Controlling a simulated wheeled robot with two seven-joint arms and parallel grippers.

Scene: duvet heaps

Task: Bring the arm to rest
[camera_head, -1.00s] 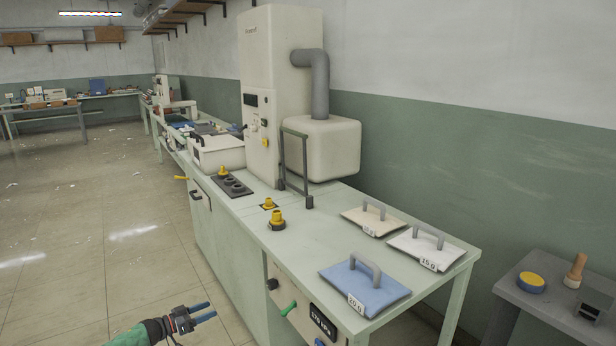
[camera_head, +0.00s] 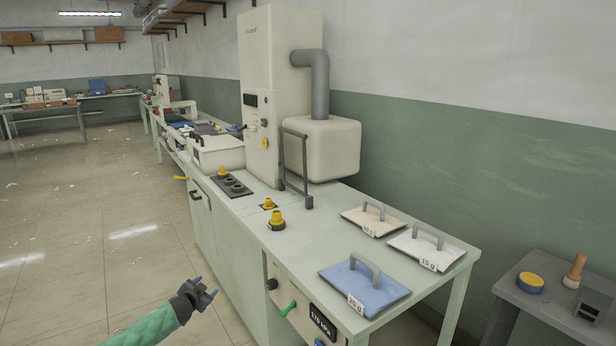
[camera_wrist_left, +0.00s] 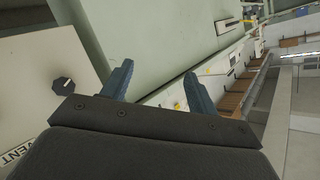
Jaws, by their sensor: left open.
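My left gripper (camera_head: 206,294) is open and empty. It hangs over the floor to the left of the pale green bench (camera_head: 328,222), apart from it, with my green arm coming in from the bottom left. In the left wrist view its two blue fingers (camera_wrist_left: 157,88) are spread with nothing between them. Behind them are the bench side and a panel with a black knob (camera_wrist_left: 63,85). My right gripper is not in view.
A blue pad marked 20 g (camera_head: 365,289), a white pad marked 15 g (camera_head: 428,248) and a cream pad (camera_head: 374,220) lie on the bench. A tall cream machine (camera_head: 281,95) stands behind. A small grey table (camera_head: 560,302) is at right.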

